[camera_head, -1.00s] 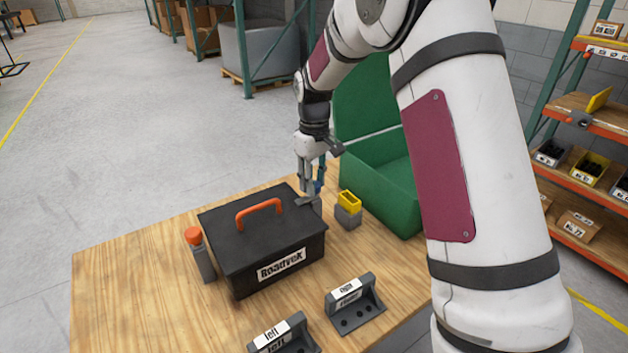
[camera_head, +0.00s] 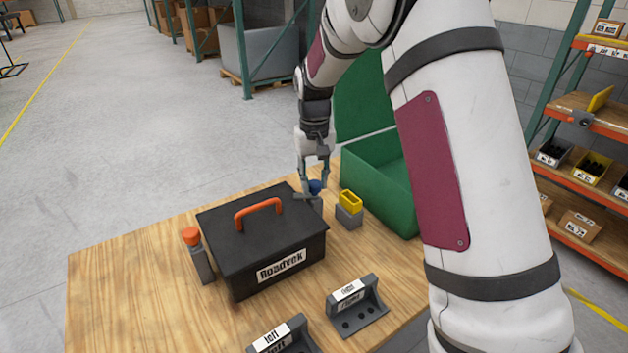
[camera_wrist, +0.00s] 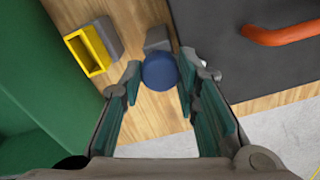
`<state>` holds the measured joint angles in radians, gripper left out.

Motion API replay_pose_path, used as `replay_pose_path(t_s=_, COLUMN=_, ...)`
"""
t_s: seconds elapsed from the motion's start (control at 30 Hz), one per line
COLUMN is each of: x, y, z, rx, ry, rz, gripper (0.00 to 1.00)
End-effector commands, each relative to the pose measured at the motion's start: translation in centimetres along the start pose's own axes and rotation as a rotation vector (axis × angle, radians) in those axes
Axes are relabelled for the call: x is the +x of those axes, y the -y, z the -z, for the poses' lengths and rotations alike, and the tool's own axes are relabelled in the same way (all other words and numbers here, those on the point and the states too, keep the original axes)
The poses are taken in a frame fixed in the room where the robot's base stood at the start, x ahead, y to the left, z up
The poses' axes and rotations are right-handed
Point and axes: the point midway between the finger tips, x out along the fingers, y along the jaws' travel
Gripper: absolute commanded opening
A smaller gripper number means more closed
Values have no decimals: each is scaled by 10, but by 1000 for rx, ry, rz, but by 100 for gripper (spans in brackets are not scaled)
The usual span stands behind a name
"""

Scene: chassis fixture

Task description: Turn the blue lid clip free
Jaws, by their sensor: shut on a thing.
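The black toolbox (camera_head: 262,247) with an orange handle (camera_head: 258,212) stands on the wooden table. The blue lid clip (camera_head: 315,187) is a round blue knob at the box's far right corner. In the wrist view the blue knob (camera_wrist: 160,71) sits between the fingertips, above a small grey part (camera_wrist: 158,40) beside the box's edge. My gripper (camera_head: 314,184) points down over that corner and is shut on the knob; it also shows in the wrist view (camera_wrist: 158,76). Whether the clip is turned cannot be told.
A yellow and grey block (camera_head: 349,208) stands just right of the clip, with an open green case (camera_head: 380,180) behind it. An orange-topped grey bottle (camera_head: 198,255) is left of the box. Two grey labelled brackets (camera_head: 357,305) are at the front.

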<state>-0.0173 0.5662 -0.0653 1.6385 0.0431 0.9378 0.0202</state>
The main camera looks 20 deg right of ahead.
Motion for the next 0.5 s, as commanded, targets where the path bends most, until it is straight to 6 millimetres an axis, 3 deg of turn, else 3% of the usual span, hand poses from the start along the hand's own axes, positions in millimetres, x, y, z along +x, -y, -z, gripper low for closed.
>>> replay_pose_path(t_s=0.5, x=1, y=1, z=0, rx=489, ry=2, rz=0, gripper=1)
